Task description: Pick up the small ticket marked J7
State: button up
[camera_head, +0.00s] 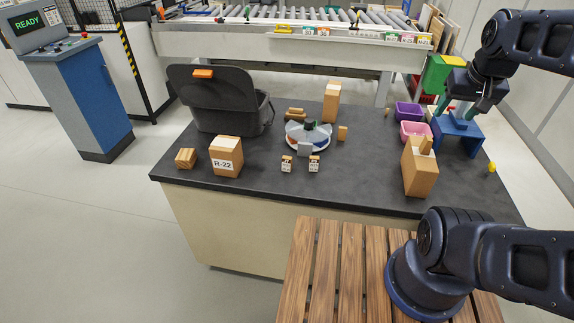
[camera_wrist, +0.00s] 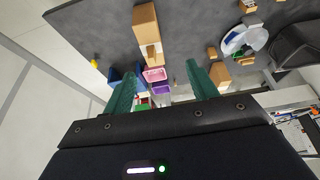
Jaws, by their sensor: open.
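Two small wooden pieces with white labelled fronts stand side by side near the front middle of the dark workbench: a left labelled piece (camera_head: 286,164) and a right labelled piece (camera_head: 314,164). Their markings are too small for me to read, so I cannot tell which one is J7. My gripper (camera_head: 456,107) is up at the right, above the blue stand side of the bench and well away from both pieces. In the wrist view its two green fingers (camera_wrist: 162,82) are spread apart with nothing between them.
A round white dish (camera_head: 308,137) sits just behind the pieces. A box marked R-22 (camera_head: 226,158) and an open dark case (camera_head: 212,100) are left. A tall wooden box (camera_head: 420,172), pink bin (camera_head: 415,131), purple bin (camera_head: 408,112) and blue stand (camera_head: 458,132) are right.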

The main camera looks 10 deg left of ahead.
jog(key=w+a+f+g+y, duration=0.15)
jog(key=w+a+f, duration=0.25)
jog(key=w+a, duration=0.5)
jog(key=m+t+h, duration=0.1)
jog(key=t+h, duration=0.1)
send_near(287, 157)
jog(key=w+f, duration=0.1)
jog(key=shift+g, duration=0.35)
jog(key=shift+x, duration=4.75)
jog(key=shift+w+d+f, duration=0.1)
jog(key=shift+f, duration=0.55)
jog(key=c, duration=1)
jog(key=shift+r, duration=0.1)
jog(key=shift+c, duration=0.2)
